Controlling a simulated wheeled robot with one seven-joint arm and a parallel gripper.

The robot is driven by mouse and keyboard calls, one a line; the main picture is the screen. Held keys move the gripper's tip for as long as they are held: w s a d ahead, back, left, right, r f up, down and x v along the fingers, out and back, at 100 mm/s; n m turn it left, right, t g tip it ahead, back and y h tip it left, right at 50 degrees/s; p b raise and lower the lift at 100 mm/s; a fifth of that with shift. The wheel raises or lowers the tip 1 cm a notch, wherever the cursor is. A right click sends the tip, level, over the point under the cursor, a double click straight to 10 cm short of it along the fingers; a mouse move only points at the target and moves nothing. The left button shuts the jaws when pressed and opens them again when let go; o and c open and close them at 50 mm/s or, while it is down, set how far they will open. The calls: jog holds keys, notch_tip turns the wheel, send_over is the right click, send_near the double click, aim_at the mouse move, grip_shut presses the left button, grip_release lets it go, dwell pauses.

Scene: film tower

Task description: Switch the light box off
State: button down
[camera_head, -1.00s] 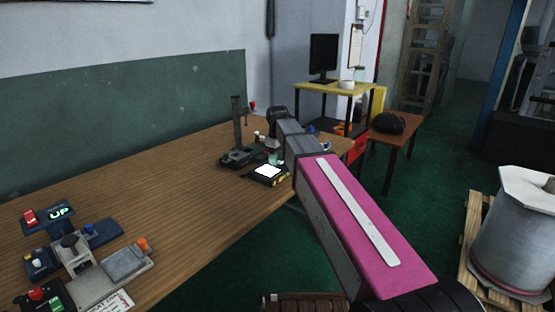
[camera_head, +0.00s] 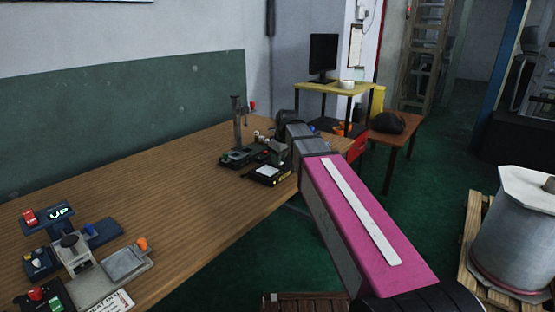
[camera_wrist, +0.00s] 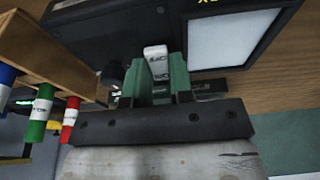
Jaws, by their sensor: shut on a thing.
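The light box (camera_head: 266,172) is a small black box with a pale panel near the right edge of the wooden bench. In the wrist view its flat panel (camera_wrist: 232,38) is dull grey-white and does not glow. A small white lettered switch (camera_wrist: 157,62) stands at the box's near side. My gripper (camera_wrist: 160,78) has green fingers, one on each side of this switch, and is shut on it. In the head view my gripper (camera_head: 277,158) is just beyond the light box, partly hidden by my arm.
A dark stand with a column (camera_head: 238,130) is close behind the box. In the wrist view a wooden rack (camera_wrist: 45,50) with blue, green and red labelled cylinders is at the left. Control boxes (camera_head: 60,215) stand at the bench's left end. The bench middle is clear.

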dwell(0.4)
jog(key=c, duration=1)
grip_release()
jog(key=shift+y, duration=0.3)
jog(key=shift+s, duration=0.1)
